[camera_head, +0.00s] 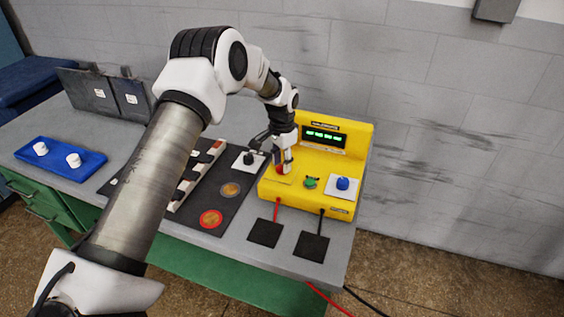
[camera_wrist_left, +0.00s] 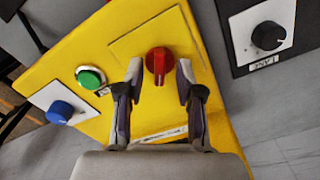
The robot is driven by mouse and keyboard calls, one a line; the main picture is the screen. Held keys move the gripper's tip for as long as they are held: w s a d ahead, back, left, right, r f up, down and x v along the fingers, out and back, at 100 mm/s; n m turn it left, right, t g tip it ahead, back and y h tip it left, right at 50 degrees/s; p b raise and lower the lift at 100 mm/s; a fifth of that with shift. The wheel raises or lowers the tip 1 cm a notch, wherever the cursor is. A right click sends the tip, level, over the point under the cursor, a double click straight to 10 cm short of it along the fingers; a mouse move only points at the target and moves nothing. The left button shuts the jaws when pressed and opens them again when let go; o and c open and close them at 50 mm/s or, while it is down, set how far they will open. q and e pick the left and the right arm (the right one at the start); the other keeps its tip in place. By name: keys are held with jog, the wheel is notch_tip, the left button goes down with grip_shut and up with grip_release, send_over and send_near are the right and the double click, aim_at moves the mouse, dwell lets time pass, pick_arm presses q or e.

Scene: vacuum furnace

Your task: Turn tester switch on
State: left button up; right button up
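The yellow tester (camera_head: 335,160) stands at the right end of the workbench, with a lit green display (camera_head: 324,137). Its red rotary switch (camera_wrist_left: 158,62) shows clearly in the left wrist view, its pointer ridge roughly in line with my fingers. In the head view the red switch (camera_head: 281,169) is mostly hidden by my gripper. My left gripper (camera_wrist_left: 160,78) is open, with one finger on each side of the red switch and small gaps left. It also shows in the head view (camera_head: 283,163), pointing down at the tester. My right gripper is not in view.
A green button (camera_head: 310,182) and a blue knob (camera_head: 342,183) sit right of the switch on the tester. A black knob on a white plate (camera_head: 249,160) is close at left. Red and black leads run from the tester's front to black pads (camera_head: 265,233).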

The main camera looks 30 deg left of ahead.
pick_arm(q)
notch_tip(320, 180, up, 12)
jog(key=shift+f, duration=0.15)
dwell(0.4)
